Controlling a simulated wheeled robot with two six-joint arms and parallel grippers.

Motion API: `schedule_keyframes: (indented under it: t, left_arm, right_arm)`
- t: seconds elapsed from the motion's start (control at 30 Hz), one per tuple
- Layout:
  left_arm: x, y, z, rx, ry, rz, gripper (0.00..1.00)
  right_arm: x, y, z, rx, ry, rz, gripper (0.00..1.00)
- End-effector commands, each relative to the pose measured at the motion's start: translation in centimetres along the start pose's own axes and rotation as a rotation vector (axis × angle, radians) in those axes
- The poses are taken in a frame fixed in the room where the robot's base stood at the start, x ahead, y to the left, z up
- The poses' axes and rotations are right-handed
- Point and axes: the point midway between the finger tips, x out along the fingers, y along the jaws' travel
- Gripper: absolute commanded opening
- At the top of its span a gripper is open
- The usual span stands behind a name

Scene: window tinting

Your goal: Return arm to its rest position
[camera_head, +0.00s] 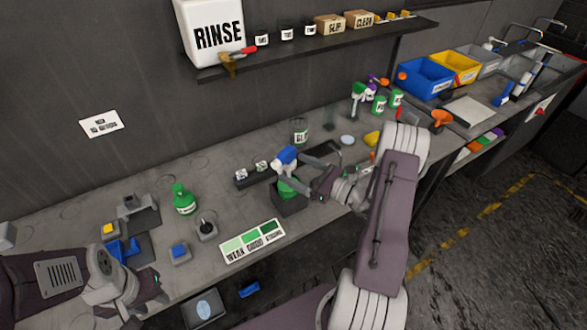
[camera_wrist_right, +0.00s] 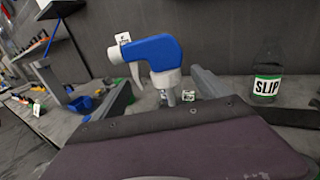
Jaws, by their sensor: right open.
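A spray bottle with a blue and white trigger head (camera_head: 285,156) and a green lower part stands upright in a dark holder (camera_head: 290,206) on the bench. My right gripper (camera_head: 304,174) is open at the bottle, just right of its neck. In the right wrist view the blue spray head (camera_wrist_right: 152,52) rises between the spread fingers; contact cannot be told. The bottle's lower part is hidden there by my wrist. My left arm is at the lower left; its gripper (camera_head: 142,308) is low by the bench's front edge, and its jaw opening is unclear.
A green bottle (camera_head: 184,199), a WEAK/GOOD/STRONG card (camera_head: 252,241) and small blocks stand on the bench left of the holder. A SLIP jar (camera_head: 300,131) is behind the right gripper. A shelf (camera_head: 300,54) with a RINSE container (camera_head: 212,35) overhangs the back. Coloured bins (camera_head: 427,78) stand far right.

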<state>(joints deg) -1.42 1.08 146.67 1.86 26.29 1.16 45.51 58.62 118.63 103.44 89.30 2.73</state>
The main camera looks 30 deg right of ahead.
Motion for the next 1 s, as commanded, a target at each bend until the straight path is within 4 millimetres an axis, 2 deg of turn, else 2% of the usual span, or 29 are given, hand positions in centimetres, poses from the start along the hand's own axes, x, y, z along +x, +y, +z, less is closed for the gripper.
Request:
schedule_keyframes:
  t: [0.03, 0.2, 0.33, 0.5, 0.77, 0.87, 0.97, 1.0]
  left_arm:
    - [0.8, 0.0, 0.1, 0.0, 0.0, 0.0, 0.36]
    - [2.0, 0.0, 0.2, 0.0, 0.0, 0.0, 0.36]
    - [2.4, -0.1, 0.3, 0.0, 0.0, 0.0, 0.36]
    - [2.5, -0.1, 0.3, 0.0, 0.0, 0.0, 0.36]
    - [2.4, -0.1, 0.3, 0.0, 0.0, 0.0, 0.36]
    - [2.4, -0.1, 0.3, 0.0, 0.0, 0.0, 0.36]
    - [2.5, -0.1, 0.3, 0.0, 0.0, 0.0, 0.36]
    - [2.5, -0.1, 0.3, 0.0, 0.0, 0.0, 0.36]
  right_arm:
    - [-1.0, -0.1, -0.4, -0.001, 0.0, -0.006, 0.86]
    - [-4.7, -0.1, -0.4, -0.001, -0.001, -0.006, 0.86]
    - [-6.7, -0.1, -0.2, -0.002, -0.001, -0.004, 0.86]
    - [-7.6, 0.0, 0.0, -0.001, -0.001, -0.001, 0.86]
    - [-7.5, 0.2, 0.0, -0.002, 0.001, 0.005, 0.86]
    - [-6.3, 2.6, -0.1, -0.027, 0.046, 0.105, 0.86]
    - [-4.6, 9.5, -0.9, -0.125, 0.179, 0.385, 0.86]
    - [-4.6, 13.2, -1.6, -0.199, 0.254, 0.542, 0.86]
